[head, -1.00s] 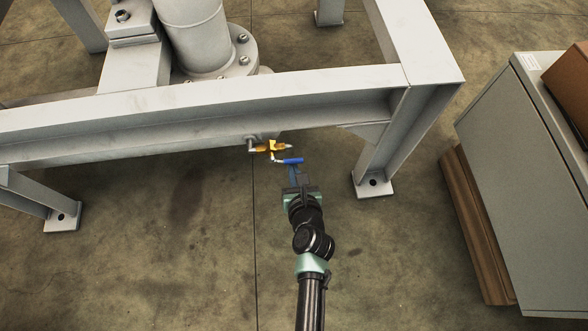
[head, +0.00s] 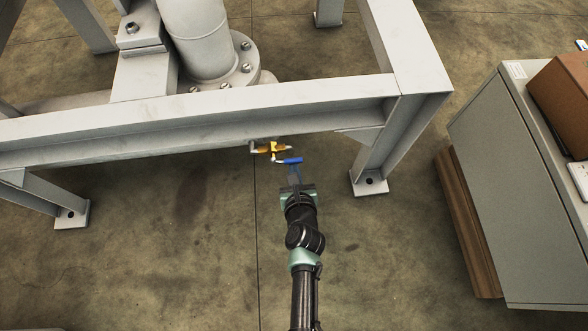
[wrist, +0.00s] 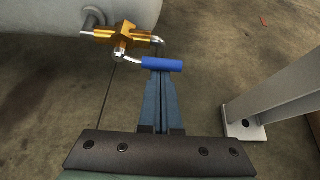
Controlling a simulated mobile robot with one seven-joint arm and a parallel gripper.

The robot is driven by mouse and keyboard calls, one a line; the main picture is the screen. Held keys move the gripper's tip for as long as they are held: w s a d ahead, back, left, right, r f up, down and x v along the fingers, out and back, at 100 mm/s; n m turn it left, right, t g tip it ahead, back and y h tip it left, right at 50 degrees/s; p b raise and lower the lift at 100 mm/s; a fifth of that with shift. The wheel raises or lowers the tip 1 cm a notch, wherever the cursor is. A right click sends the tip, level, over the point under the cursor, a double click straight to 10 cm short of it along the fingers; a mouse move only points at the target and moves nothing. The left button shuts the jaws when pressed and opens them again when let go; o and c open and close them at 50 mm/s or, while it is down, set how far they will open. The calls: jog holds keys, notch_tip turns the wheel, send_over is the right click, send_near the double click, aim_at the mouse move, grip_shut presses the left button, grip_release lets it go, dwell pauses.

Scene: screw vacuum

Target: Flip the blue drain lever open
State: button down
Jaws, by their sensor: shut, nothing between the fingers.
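The blue drain lever (head: 289,161) sticks out to the right from a brass valve (head: 272,148) under the front beam of the grey frame. In the wrist view the blue lever (wrist: 162,64) lies level across the picture, joined by a bent silver rod to the brass valve (wrist: 122,37). My gripper (head: 295,171) is just in front of the lever. In the wrist view my gripper (wrist: 160,78) is shut, its fingers together and empty, with the tips at or just under the lever's sleeve. I cannot tell whether they touch it.
The grey steel frame (head: 300,95) spans above and behind the valve. Its right leg ends in a bolted foot (head: 369,183), also in the wrist view (wrist: 243,128). A grey cabinet (head: 520,180) with a cardboard box (head: 565,98) stands at right. The floor around my arm is clear.

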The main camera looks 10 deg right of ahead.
notch_tip(320, 180, down, 4)
jog(key=b, duration=0.4)
jog(key=p+v, duration=0.5)
jog(key=v, duration=0.5)
jog(key=shift+s, duration=0.4)
